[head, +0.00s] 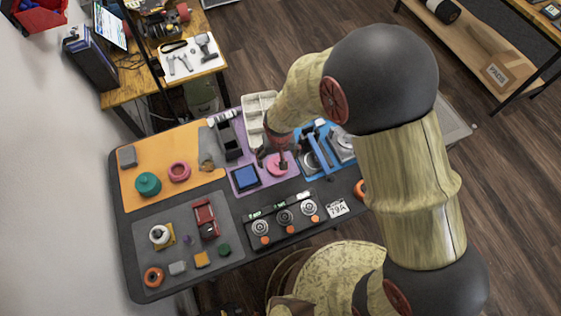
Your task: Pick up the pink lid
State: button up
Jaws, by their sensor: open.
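The pink lid (272,170), a round pink piece, lies on the purple mat towards the back of the dark table. My gripper (272,158) reaches down from the upper right and its fingers are at or just above the lid. The gripper is open. The fingers and arm cover part of the lid, and I cannot tell whether they touch it.
A blue square (246,177) lies left of the lid, with black bins (232,148) behind it. A white tray (258,106) stands behind. A pink ring (179,172) and teal pot (148,184) sit on the orange mat (137,204). A dial panel (272,238) lies in front.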

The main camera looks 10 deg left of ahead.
jog(key=f, duration=0.2)
jog(key=f+b, duration=0.1)
jog(key=f, duration=0.3)
jog(key=shift+w+a+f+b, duration=0.1)
jog(key=shift+w+f+b, duration=0.1)
jog(key=shift+w+b, duration=0.15)
jog(key=shift+c, duration=0.8)
jog(key=c, duration=0.9)
